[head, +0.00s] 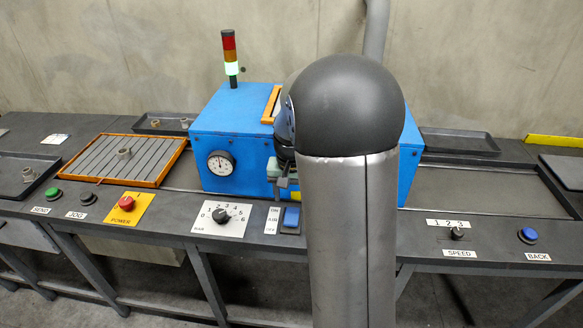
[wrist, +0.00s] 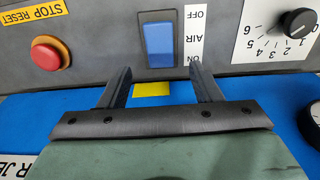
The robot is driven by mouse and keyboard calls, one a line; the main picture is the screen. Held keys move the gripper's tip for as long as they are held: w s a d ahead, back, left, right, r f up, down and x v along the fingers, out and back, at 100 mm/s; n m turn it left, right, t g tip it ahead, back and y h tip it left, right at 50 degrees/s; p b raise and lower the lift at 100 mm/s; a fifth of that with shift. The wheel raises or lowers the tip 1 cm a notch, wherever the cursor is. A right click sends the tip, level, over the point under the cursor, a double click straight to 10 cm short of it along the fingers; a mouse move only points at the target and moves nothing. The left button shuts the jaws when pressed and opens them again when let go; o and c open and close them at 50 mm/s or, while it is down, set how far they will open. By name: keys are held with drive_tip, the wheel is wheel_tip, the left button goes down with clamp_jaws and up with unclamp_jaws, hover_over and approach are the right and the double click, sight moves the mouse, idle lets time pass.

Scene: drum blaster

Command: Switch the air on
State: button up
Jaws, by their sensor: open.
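The air switch (head: 291,218) is a blue rocker in a dark frame on the front panel, beside a white label (head: 272,220) reading ON, AIR, OFF. In the wrist view the picture is upside down; the blue rocker (wrist: 160,45) stands just beyond my fingertips, with its label (wrist: 196,35) to its right, OFF at the top and ON at the bottom. Which side of the rocker is pressed I cannot tell. My gripper (wrist: 162,80) is open and empty, its fingers either side of the rocker's line. In the head view my arm hides much of it.
A black pressure knob (head: 221,215) sits left of the switch; it also shows in the wrist view (wrist: 299,22). A red stop button (wrist: 48,53) is on the switch's other side. The blue machine (head: 235,110) with a gauge (head: 221,163) stands behind the panel.

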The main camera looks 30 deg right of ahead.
wheel_tip(320, 180, up, 10)
drive_tip(key=shift+s+a+r, duration=0.15)
drive_tip(key=shift+s+r, duration=0.05)
drive_tip(key=shift+s, duration=0.05)
idle(0.4)
